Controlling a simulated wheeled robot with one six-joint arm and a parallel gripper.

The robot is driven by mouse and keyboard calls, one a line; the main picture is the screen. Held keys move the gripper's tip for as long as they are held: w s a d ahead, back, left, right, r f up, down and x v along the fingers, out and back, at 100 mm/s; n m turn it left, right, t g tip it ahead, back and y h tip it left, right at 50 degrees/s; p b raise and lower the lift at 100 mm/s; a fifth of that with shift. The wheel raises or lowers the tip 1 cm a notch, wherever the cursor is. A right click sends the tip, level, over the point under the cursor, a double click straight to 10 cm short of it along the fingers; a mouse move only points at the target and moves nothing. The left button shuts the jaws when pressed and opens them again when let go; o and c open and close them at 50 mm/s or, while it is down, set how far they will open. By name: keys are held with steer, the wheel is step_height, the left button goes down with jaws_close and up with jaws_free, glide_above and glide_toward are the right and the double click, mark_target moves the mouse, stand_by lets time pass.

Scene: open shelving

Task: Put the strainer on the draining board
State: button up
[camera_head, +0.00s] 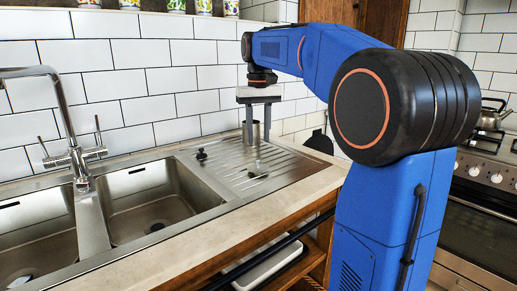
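The draining board (292,166) is the ribbed steel surface right of the sink bowls. A small dark item with a knob (202,155) stands near its left edge. Another small dark and metallic item (257,175) lies nearer its middle. Either could be the strainer; they are too small to tell. My gripper (258,142) points down over the back of the board, fingers apart. A grey metal cylinder (256,130) shows between or behind the fingers; I cannot tell whether they touch it. I see nothing clearly held.
The right sink bowl (150,205) and left sink bowl (35,235) are open, with a tall tap (70,130) behind them. A dark rounded object (319,142) stands by the wall. A stove (490,185) with a kettle (492,115) is at the right.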

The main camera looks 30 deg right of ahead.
steer(key=shift+r, duration=1.8)
